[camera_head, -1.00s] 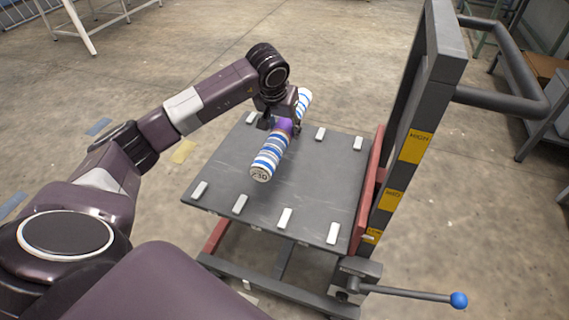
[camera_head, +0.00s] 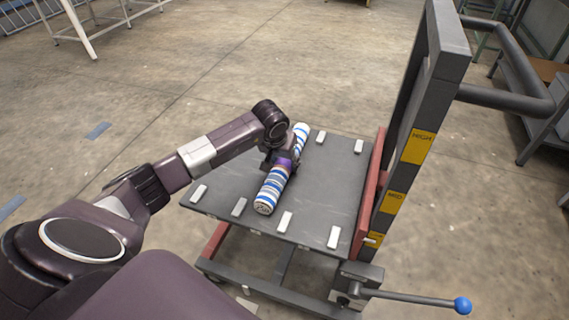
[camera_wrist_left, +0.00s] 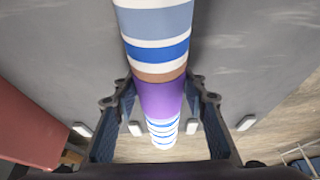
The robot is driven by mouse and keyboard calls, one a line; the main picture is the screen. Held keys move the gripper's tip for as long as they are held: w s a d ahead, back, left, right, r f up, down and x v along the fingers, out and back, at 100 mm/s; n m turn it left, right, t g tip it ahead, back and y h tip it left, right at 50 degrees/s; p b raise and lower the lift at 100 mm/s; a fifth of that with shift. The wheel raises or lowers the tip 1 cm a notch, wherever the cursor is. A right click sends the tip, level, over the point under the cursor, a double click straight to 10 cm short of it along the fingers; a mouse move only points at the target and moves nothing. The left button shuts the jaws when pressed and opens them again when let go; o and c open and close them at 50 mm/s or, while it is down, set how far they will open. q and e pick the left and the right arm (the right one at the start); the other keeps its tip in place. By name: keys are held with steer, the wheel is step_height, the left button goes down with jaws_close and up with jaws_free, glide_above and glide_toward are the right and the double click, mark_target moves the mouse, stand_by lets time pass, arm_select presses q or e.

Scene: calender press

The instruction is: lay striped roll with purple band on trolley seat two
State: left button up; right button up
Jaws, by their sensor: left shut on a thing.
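The striped roll (camera_head: 270,189), white and blue with a brown stripe, lies lengthwise over the grey trolley top (camera_head: 328,185). My left gripper (camera_head: 284,161) is shut around its purple band (camera_wrist_left: 160,98). The roll's near end is between the two middle white blocks of the front row, the left one (camera_head: 239,207) and the right one (camera_head: 284,222). In the left wrist view, its far part runs between two white blocks (camera_wrist_left: 137,128) (camera_wrist_left: 191,128). It is at or just above the top; contact cannot be told. My right gripper is not in view.
Outer front blocks (camera_head: 199,193) (camera_head: 333,236) stand either side. The trolley's dark upright frame (camera_head: 412,140) with yellow labels rises at the right. A lever with a blue knob (camera_head: 462,305) sticks out below it.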

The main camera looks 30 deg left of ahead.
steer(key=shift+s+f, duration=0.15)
arm_select(q)
steer(key=o, duration=1.6)
steer(key=shift+c, duration=0.2)
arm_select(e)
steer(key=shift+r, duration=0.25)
arm_select(q)
steer(key=p+v, duration=0.1)
steer(key=v, duration=1.1)
steer(key=shift+s, duration=0.1)
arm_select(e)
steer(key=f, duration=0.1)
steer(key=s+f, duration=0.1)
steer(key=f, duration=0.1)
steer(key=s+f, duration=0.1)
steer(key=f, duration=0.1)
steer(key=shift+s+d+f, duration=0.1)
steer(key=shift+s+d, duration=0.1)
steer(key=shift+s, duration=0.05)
